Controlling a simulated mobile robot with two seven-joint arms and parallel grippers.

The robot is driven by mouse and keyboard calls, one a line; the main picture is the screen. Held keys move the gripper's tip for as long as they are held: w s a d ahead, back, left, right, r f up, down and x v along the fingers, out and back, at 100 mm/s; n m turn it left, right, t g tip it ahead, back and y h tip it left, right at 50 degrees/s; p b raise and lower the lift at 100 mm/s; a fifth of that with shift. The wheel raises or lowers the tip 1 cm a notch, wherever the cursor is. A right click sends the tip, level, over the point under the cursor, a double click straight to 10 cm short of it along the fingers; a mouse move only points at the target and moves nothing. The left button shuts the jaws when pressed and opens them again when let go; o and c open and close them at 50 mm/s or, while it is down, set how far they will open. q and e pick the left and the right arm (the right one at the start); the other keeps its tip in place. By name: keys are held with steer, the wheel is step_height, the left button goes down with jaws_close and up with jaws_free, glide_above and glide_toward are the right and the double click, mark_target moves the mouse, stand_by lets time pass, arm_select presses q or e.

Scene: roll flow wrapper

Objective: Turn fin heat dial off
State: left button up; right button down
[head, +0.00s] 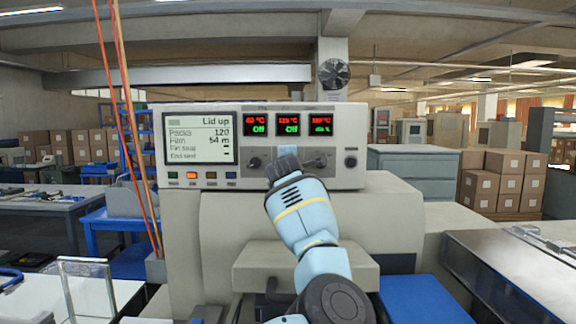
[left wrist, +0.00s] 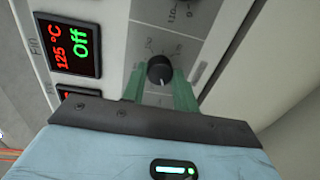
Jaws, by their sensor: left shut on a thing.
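The fin heat dial (left wrist: 160,70) is a small black round knob on the grey panel, seen in the left wrist view between the green fingers of my left gripper (left wrist: 160,88). The fingers are shut on its sides. In the head view my left gripper (head: 287,162) is up against the panel and hides this dial. The fin display (left wrist: 75,46) reads 125 °C in red and Off in green; it is also the middle display (head: 288,123) in the head view. My right gripper is not in view.
A second dial (head: 254,163) is left of my gripper and another (head: 350,161) is right of it. The left display (head: 255,123) reads Off. The white screen (head: 201,138) says "Lid up". Orange cables (head: 130,130) hang at the left.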

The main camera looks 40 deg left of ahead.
arm_select(q)
steer(key=shift+n, duration=0.4)
steer(key=o, duration=1)
steer(key=v, duration=0.7)
steer(key=shift+s+d, duration=0.3)
stand_by(0.4)
